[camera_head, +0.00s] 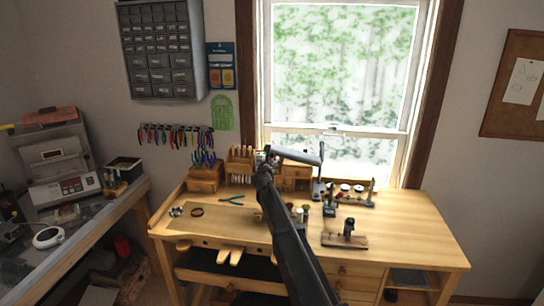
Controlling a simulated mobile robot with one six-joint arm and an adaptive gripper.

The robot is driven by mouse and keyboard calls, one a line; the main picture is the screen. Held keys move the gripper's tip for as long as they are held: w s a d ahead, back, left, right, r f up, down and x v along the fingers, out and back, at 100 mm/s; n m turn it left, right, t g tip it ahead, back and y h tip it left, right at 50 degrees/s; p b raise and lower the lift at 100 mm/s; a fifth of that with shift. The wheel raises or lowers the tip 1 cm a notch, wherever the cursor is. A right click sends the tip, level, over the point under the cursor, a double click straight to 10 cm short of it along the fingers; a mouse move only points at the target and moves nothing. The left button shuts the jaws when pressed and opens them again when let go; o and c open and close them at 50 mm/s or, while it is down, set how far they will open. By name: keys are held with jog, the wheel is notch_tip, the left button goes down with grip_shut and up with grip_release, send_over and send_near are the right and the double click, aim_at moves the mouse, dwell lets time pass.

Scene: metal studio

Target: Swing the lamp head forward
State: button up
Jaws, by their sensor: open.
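The lamp head (297,156) is a grey bar above the back of the workbench, in front of the window. My dark arm reaches up from the bottom of the view, over the bench. My gripper (265,158) is at the arm's far end, close to the lamp head's left end. It is open, but its fingers are small and hard to make out. I cannot tell whether it touches the lamp head.
Another bench with a grey machine (58,160) stands at left. The bench's right end is clear.

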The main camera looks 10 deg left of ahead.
aim_at(272, 155)
jog(key=shift+w, duration=2.05)
grip_shut()
